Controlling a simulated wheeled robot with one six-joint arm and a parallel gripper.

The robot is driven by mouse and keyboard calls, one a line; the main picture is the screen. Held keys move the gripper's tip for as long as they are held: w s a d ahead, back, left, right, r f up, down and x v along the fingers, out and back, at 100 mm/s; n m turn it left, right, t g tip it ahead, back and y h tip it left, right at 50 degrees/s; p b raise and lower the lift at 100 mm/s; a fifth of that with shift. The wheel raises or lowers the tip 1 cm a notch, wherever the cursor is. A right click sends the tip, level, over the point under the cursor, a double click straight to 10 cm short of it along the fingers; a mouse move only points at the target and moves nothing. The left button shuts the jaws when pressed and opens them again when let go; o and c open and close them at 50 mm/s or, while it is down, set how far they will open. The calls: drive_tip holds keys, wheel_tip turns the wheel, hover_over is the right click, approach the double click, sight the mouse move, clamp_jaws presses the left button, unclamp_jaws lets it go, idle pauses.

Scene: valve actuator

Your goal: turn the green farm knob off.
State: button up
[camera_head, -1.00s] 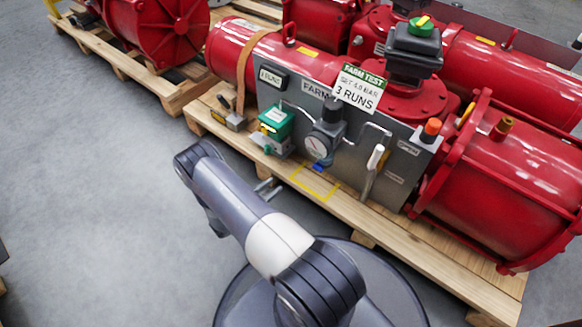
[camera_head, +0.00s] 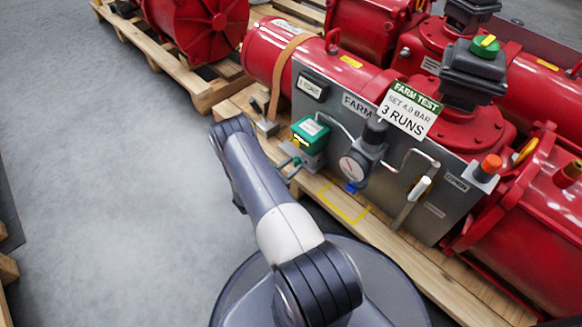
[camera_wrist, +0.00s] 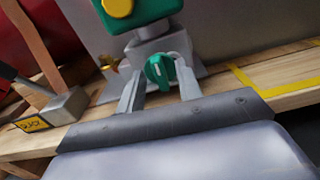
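The green knob (camera_wrist: 159,68) with a white mark shows in the wrist view, below a green box (camera_wrist: 150,14) with a yellow round part. My gripper (camera_wrist: 159,84) is open, with one finger on each side of the knob. A narrow gap seems to remain beside the knob, and I cannot tell whether either finger touches it. In the head view the green box (camera_head: 309,136) is at the left of the grey panel, and my gripper (camera_head: 291,166) is just below it. The knob is small and partly hidden there.
A yellow taped square (camera_head: 343,203) lies on the wooden pallet. A grey block (camera_wrist: 62,106) stands left of my gripper. Open floor (camera_head: 110,200) lies left.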

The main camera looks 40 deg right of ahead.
drive_tip(key=shift+c, duration=0.2)
clamp_jaws()
